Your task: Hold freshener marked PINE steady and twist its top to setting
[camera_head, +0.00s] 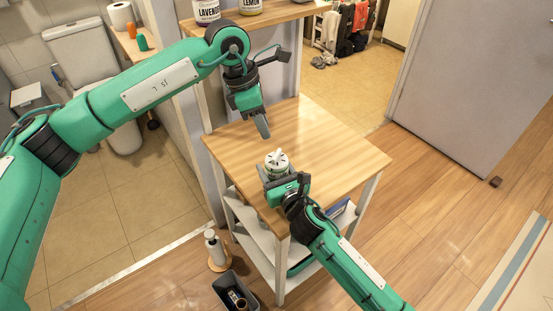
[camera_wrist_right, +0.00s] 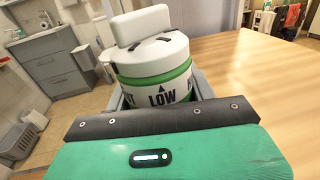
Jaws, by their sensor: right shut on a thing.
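A freshener (camera_head: 276,162) with a white top and a green body stands near the front left edge of the wooden table. Its top has a raised white grip bar, and the word LOW under a small triangle faces the right wrist camera (camera_wrist_right: 160,92). PINE is not readable in either view. My right gripper (camera_head: 280,178) is shut around the freshener's body, and its grey jaws flank it in the right wrist view. My left gripper (camera_head: 263,127) hangs above the table, up and left of the freshener and apart from it. Its fingers overlap, so their gap is unclear.
The wooden table (camera_head: 330,145) is otherwise clear. Jars marked LAVENDER (camera_head: 207,11) and LEMON (camera_head: 250,6) stand on a shelf behind my left arm. A soap bottle (camera_head: 214,246) and a dark bin (camera_head: 235,290) are on the floor at the front left.

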